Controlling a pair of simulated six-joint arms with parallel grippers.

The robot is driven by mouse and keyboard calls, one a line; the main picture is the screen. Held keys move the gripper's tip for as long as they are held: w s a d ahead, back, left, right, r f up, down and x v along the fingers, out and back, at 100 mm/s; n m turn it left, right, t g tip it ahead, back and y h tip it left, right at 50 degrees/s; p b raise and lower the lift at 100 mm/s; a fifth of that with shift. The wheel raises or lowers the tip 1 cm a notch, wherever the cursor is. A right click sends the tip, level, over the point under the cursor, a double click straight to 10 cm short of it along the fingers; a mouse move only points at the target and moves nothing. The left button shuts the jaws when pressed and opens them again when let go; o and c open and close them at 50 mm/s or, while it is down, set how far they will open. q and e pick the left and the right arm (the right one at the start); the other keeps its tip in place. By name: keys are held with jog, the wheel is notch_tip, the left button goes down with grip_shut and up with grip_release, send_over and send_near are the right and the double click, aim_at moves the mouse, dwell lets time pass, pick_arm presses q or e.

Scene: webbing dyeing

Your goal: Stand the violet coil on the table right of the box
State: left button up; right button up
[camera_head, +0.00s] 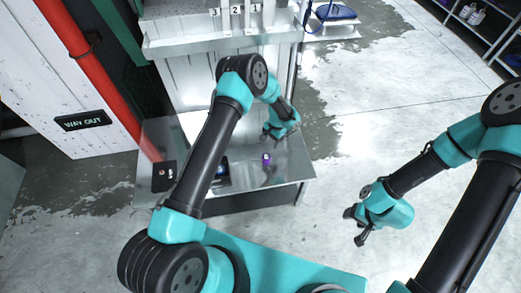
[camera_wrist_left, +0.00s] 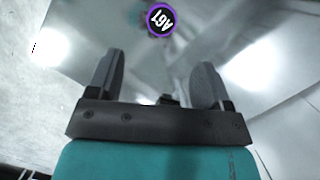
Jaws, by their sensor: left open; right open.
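The violet coil (camera_head: 266,158) is on the metal table (camera_head: 245,181), near its right side. In the left wrist view the coil (camera_wrist_left: 161,19) shows as a violet ring around a dark label with white characters, beyond the fingertips. My left gripper (camera_head: 268,133) is over the table, behind the coil in the head view; its fingers (camera_wrist_left: 158,75) are open with nothing between them. My right gripper (camera_head: 353,226) is open and empty, away from the table at the right. I cannot tell clearly which thing is the box.
A dark item (camera_head: 163,176) lies at the table's left, and a small blue-and-dark item (camera_head: 222,168) is beside my left arm, partly hidden. A numbered rack (camera_head: 236,33) stands behind. Bare table lies right of the coil up to the edge.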

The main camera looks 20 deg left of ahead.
pick_arm(q)
jog(key=s+a+r+n+t+h, duration=0.1)
jog(key=s+a+r+n, duration=0.1)
jog(key=s, duration=0.7)
jog(key=s+a+r+n+t+h, duration=0.1)
jog(key=s+a+r+n+h, duration=0.1)
jog(key=s, duration=0.8)
jog(key=s+a+r+n+t+h, duration=0.1)
jog(key=s+a+r+n+h, duration=0.1)
jog(key=s, duration=0.8)
notch_tip(320, 180, up, 3)
jog(key=shift+f+n+t, duration=0.15)
jog(key=shift+n+t, duration=0.15)
jog(key=shift+n, duration=0.3)
